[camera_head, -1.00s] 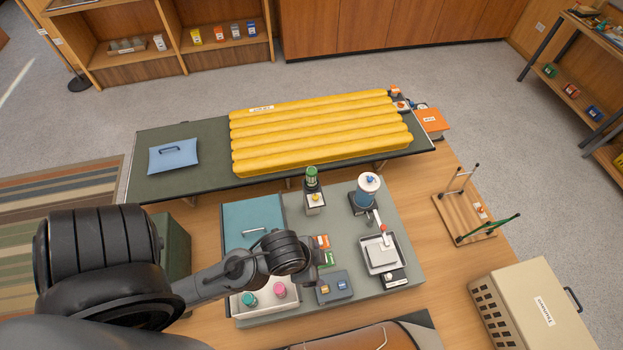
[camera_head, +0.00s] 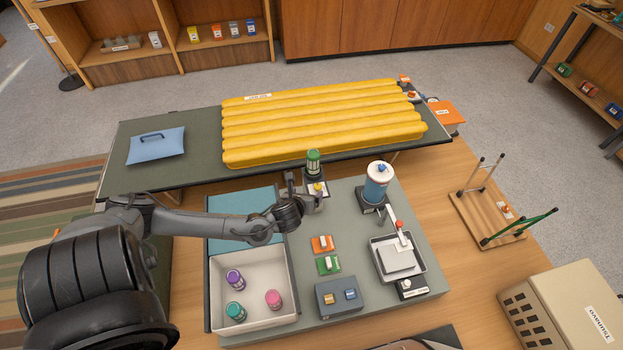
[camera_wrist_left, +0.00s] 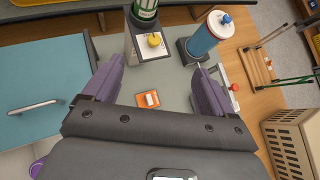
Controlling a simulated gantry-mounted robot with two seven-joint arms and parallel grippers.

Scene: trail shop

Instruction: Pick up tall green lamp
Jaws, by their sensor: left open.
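The tall green lamp (camera_head: 313,160), a dark green cylinder with a pale band, stands upright on a small grey stand with a yellow knob (camera_head: 318,187) at the back of the grey mat. In the left wrist view the lamp (camera_wrist_left: 145,14) is at the top edge, its upper part cut off. My left gripper (camera_head: 308,192) is just in front of the stand. In the wrist view its two purple fingers are wide apart and empty (camera_wrist_left: 158,66), with the lamp beyond their tips. My right gripper is not in view.
A blue-topped cylinder (camera_head: 378,182) stands close right of the lamp. A white tray (camera_head: 262,262) holds purple, teal and pink pieces. Orange (camera_head: 323,244) and green (camera_head: 328,265) blocks lie on the mat. A yellow mattress (camera_head: 320,120) lies behind on a dark table.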

